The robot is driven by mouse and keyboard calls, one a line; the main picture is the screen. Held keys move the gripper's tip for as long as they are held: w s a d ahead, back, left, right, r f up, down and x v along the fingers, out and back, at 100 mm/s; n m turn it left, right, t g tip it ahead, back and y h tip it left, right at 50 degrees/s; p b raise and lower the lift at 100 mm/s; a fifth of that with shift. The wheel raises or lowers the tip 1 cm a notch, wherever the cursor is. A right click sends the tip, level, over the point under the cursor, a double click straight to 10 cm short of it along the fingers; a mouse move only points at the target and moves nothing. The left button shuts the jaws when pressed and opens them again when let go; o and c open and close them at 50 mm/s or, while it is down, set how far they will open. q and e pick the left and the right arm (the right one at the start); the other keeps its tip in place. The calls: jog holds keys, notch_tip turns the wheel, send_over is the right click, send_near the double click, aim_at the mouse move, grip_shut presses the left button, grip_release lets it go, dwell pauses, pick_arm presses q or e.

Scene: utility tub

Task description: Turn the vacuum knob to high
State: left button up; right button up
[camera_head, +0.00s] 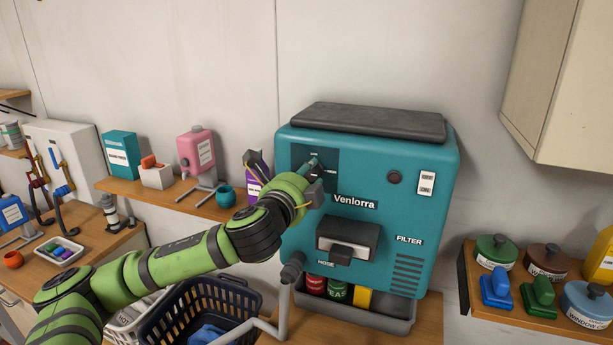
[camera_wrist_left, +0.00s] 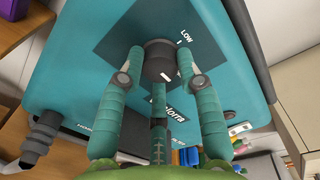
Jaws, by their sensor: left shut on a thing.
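The teal vacuum unit (camera_head: 300,222) labelled Venlorra stands on a wooden counter against the wall. Its dark knob panel (camera_head: 330,178) is at the upper left of its front. In the left wrist view the dark round knob (camera_wrist_left: 157,66) shows a short white mark on its face, and the word LOW (camera_wrist_left: 186,36) is on the panel beside it. My left gripper (camera_head: 315,166) is at the panel, with its teal fingers (camera_wrist_left: 160,58) shut on either side of the knob. Other setting labels are too small or hidden to read. My right gripper is not in view.
A small round button (camera_head: 395,177) and a white switch plate (camera_head: 427,183) are right of the panel. A hose fitting (camera_head: 292,268) sticks out at lower left. A dark basket (camera_head: 245,290) is below my arm. A cabinet (camera_head: 560,90) hangs at upper right.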

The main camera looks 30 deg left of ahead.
pick_arm(q)
jog(key=shift+r, duration=0.3)
jog(key=o, duration=1.1)
jog(key=shift+c, duration=0.2)
jog(key=shift+o, duration=0.4)
jog(key=shift+w+d+f, duration=0.1)
jog(key=shift+f, duration=0.1)
jog(key=v, duration=0.7)
jog(key=shift+s, duration=0.25)
jog(key=shift+d, duration=0.1)
